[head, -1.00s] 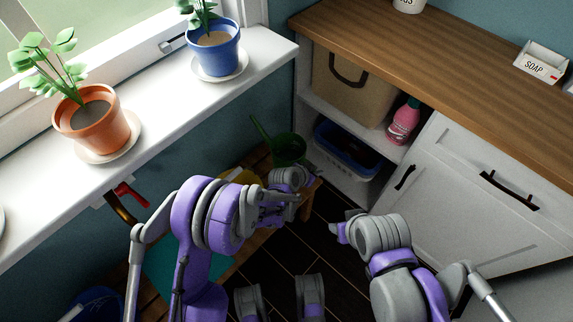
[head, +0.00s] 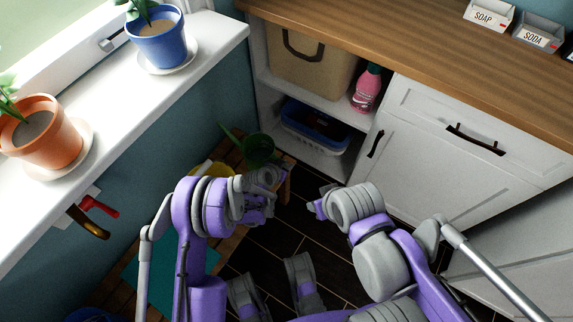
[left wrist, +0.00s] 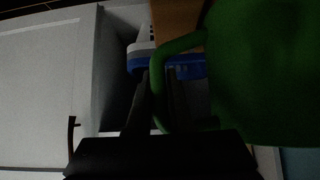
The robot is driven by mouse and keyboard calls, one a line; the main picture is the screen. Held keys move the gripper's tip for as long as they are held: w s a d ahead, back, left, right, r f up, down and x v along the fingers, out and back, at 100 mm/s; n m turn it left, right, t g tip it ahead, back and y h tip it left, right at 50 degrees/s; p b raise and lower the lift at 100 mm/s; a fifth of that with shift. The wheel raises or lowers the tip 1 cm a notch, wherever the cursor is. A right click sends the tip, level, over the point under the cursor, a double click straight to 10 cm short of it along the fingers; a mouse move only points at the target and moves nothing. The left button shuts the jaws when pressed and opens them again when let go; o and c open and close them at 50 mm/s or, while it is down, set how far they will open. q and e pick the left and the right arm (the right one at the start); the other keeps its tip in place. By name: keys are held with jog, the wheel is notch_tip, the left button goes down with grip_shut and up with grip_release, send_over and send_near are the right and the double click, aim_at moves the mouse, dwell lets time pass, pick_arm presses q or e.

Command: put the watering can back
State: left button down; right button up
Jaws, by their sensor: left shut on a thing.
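The green watering can (head: 260,150) is in the middle left of the head view, over the far end of the wooden bench, with its spout pointing up and left. In the left wrist view its body (left wrist: 265,70) fills the right side, and its curved handle (left wrist: 158,85) runs between the dark fingers. My left gripper (head: 268,182) is shut on the handle. I cannot tell whether the can touches the bench. My right gripper (head: 317,207) is beside the left one, over the dark floor; its fingers are too small to read.
The slatted bench (head: 283,186) stands under the windowsill (head: 190,95), with something yellow (head: 205,170) on it. An open white cabinet holds a tan basket (head: 310,75), a pink bottle (head: 367,90) and a blue bin (head: 318,128). Dark floor (head: 300,250) is clear ahead.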

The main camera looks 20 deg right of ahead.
pick_arm(q)
jog(key=shift+f, duration=0.15)
jog(key=c, duration=0.8)
grip_release()
jog(key=shift+s+a+r, duration=0.1)
jog(key=shift+a+r, duration=0.1)
jog(key=shift+r, duration=0.25)
jog(key=p+v, duration=0.1)
jog(key=v, duration=1)
jog(key=shift+s+r, duration=0.1)
jog(key=shift+r, duration=0.05)
